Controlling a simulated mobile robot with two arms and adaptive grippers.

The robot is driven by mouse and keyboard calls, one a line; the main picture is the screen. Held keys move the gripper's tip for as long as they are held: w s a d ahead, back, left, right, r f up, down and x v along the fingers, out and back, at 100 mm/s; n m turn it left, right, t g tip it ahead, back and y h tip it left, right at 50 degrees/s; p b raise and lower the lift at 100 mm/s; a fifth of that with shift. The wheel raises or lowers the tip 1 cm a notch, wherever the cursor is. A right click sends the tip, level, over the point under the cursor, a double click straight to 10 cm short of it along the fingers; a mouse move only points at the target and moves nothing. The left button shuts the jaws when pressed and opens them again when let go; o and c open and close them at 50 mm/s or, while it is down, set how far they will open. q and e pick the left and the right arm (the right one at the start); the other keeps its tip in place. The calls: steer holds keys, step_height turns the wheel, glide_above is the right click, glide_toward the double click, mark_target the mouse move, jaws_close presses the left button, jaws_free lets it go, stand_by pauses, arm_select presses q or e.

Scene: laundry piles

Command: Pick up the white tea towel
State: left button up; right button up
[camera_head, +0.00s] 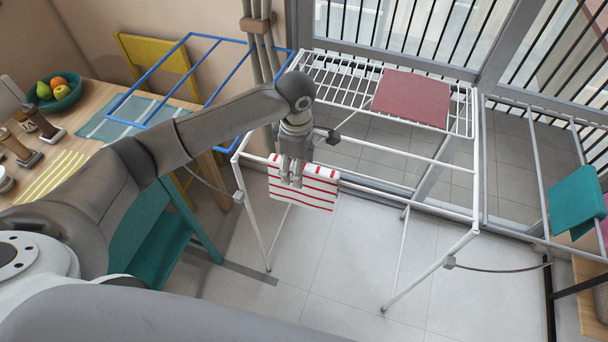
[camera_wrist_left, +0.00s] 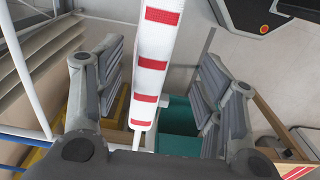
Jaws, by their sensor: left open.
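The white tea towel (camera_head: 318,192) with red stripes hangs over a rail of the white drying rack in the head view. My left gripper (camera_head: 291,182) is directly above it and hides part of its upper left. In the left wrist view the towel (camera_wrist_left: 158,48) is seen edge-on as a narrow striped band between the two spread fingers of my left gripper (camera_wrist_left: 162,75). The gripper is open, with visible gaps on both sides of the towel. My right gripper is not in view.
The white drying rack (camera_head: 400,150) holds a dark red cloth (camera_head: 412,98) on its shelf. A wooden table (camera_head: 105,100) with a fruit bowl (camera_head: 55,92) is at the left. A teal chair (camera_head: 165,235) stands below my left arm. A teal cloth (camera_head: 577,200) hangs at the far right.

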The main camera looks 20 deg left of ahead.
mark_target(304, 178)
arm_select(q)
steer(key=shift+f, duration=0.3)
steer(key=shift+w+d+f, duration=0.1)
steer(key=shift+d+f, duration=0.05)
steer(key=shift+f, duration=0.15)
steer(key=f, duration=0.1)
steer(key=f+p, duration=0.1)
steer(key=f, duration=0.1)
steer(key=d+f, duration=0.1)
steer(key=shift+w+f+p, duration=0.3)
steer(key=shift+f, duration=0.05)
steer(key=c, duration=1.2)
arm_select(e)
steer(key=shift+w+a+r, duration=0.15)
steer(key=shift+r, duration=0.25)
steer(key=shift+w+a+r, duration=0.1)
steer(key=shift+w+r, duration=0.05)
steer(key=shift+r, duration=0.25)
arm_select(q)
steer(key=shift+r, duration=0.1)
